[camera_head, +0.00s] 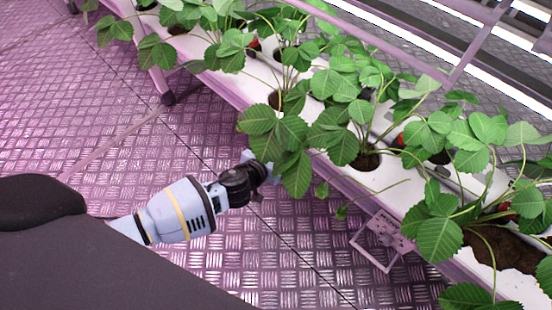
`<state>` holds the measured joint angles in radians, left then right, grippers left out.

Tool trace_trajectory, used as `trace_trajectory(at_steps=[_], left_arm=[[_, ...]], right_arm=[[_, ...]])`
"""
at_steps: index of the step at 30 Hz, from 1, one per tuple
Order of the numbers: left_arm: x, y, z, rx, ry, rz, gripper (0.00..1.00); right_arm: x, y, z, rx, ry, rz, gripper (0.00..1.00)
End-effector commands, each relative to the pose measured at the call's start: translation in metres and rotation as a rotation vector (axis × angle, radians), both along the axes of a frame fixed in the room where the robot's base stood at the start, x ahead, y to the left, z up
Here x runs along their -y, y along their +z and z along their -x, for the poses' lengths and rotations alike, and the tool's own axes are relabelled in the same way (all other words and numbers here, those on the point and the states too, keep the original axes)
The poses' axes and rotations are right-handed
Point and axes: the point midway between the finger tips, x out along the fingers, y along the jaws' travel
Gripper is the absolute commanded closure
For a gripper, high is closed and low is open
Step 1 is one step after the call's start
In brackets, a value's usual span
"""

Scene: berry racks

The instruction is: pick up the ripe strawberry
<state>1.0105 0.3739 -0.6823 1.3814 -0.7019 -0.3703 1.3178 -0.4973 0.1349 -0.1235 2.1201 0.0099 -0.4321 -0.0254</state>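Small bits of red fruit show among the green plants of the rack: a strawberry (400,139) right of the middle, another (503,207) at the right, and one (254,45) near the top. All are partly covered by leaves, and I cannot tell which one the task means. My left gripper (263,168) is at the near edge of the rack, beside hanging leaves and apart from all these red fruits. Leaves cover its fingertips, so I cannot tell whether it is open or shut. My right gripper is not in view.
A long white planter gutter (365,180) runs diagonally from top left to bottom right, with several leafy plants. A metal bracket (378,262) hangs on its near side. A rail (470,55) crosses above at the right. The metal floor (100,100) at left is clear.

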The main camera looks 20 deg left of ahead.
Motion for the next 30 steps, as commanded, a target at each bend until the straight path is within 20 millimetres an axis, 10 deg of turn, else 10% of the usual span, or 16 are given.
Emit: trace_trajectory(at_steps=[13,30], left_arm=[[0.0,0.0,0.001,-0.001,0.0,0.0,1.0],[0.0,0.003,0.004,-0.002,0.002,0.002,1.0]], right_arm=[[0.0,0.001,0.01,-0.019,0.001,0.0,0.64],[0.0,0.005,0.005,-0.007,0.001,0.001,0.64]])
